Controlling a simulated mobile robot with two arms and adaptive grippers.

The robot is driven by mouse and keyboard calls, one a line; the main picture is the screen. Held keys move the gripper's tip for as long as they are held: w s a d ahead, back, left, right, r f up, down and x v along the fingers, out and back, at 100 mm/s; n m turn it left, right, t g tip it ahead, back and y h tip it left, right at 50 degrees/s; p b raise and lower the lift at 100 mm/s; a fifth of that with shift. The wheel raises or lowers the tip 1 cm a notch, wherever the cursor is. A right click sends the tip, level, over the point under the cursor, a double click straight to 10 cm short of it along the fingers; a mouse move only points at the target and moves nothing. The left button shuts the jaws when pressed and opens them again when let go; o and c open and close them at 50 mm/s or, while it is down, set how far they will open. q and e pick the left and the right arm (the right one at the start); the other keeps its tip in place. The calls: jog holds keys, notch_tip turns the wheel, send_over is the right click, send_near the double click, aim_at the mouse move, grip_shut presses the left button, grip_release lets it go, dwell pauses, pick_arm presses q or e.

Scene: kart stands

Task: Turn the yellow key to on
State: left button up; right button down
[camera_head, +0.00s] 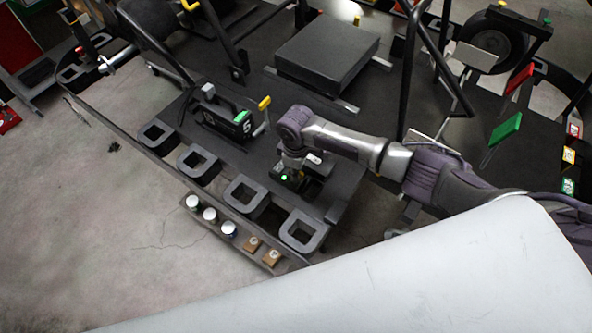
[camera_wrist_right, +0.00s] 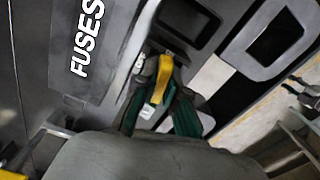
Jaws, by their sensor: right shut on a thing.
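The yellow key (camera_wrist_right: 161,80) shows in the right wrist view, upright between the two dark fingers of my right gripper (camera_wrist_right: 162,68). The fingers are closed on it. In the head view my right gripper (camera_head: 291,178) is low over the right part of the dark kart stand, and it hides the key there. A small green light (camera_head: 284,177) glows beside it. Whether the key is at on or off cannot be told. My left gripper is not in view.
A grey panel marked FUSES (camera_wrist_right: 88,38) lies left of the key. Square dark holders (camera_head: 244,197) line the front edge, with white-topped cans (camera_head: 210,215) below them. A black box marked 5 (camera_head: 228,122), with a yellow-tipped lever (camera_head: 264,102), stands to the left.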

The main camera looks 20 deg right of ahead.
jog(key=m, duration=0.2)
jog(key=shift+m, duration=0.4)
jog(key=c, duration=1.2)
grip_release()
jog(key=shift+o, duration=0.2)
jog(key=shift+r, duration=0.1)
notch_tip(320, 180, up, 12)
